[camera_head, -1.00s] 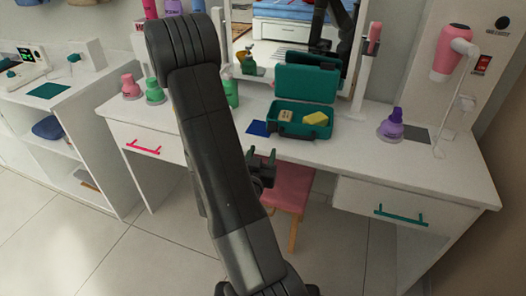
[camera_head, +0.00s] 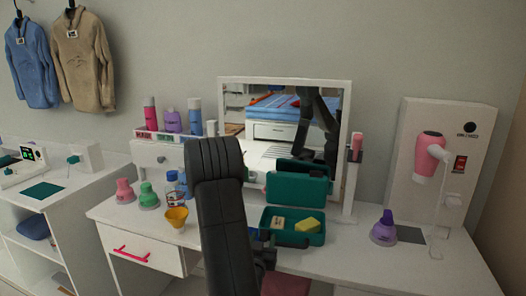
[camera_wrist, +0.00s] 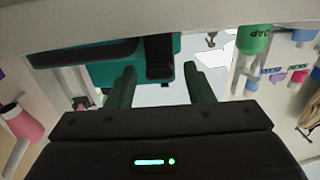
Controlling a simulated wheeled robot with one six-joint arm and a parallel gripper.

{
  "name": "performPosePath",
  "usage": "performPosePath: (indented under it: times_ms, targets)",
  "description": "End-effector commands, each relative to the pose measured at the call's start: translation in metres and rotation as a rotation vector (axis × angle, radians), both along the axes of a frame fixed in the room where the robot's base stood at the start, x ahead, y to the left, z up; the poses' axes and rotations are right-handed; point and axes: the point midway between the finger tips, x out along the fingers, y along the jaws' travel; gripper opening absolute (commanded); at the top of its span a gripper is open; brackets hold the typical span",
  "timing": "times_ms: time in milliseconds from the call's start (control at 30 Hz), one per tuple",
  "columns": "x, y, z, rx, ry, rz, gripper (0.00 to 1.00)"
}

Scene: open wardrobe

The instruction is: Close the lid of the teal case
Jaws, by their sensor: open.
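The teal case stands on the white vanity table in front of the mirror. Its lid (camera_head: 297,197) is open and raised at the back. Its base (camera_head: 313,240) holds a yellow sponge (camera_head: 309,225) and a small beige block (camera_head: 278,221). In the head view my black arm hides most of my gripper, left of the case. In the wrist view my gripper (camera_wrist: 160,72) is open with nothing held between its fingers. Part of the teal case (camera_wrist: 98,48) shows there, beyond and left of the fingers.
The mirror (camera_head: 290,122) stands behind. The tabletop between the case and purple bottle is clear.

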Motion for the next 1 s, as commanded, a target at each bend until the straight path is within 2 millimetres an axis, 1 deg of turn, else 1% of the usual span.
performPosePath:
  times_ms: [33, 100, 133, 200, 1000]
  targets:
    - [0.010, -0.003, 0.001, 0.001, -0.001, -0.002, 0.47]
    - [0.022, -0.005, 0.002, 0.001, -0.002, -0.002, 0.47]
    - [0.024, -0.006, 0.003, 0.000, 0.001, -0.001, 0.47]
    - [0.022, -0.005, 0.003, -0.001, 0.003, 0.000, 0.47]
    - [0.022, -0.004, -0.002, 0.000, -0.001, 0.000, 0.47]
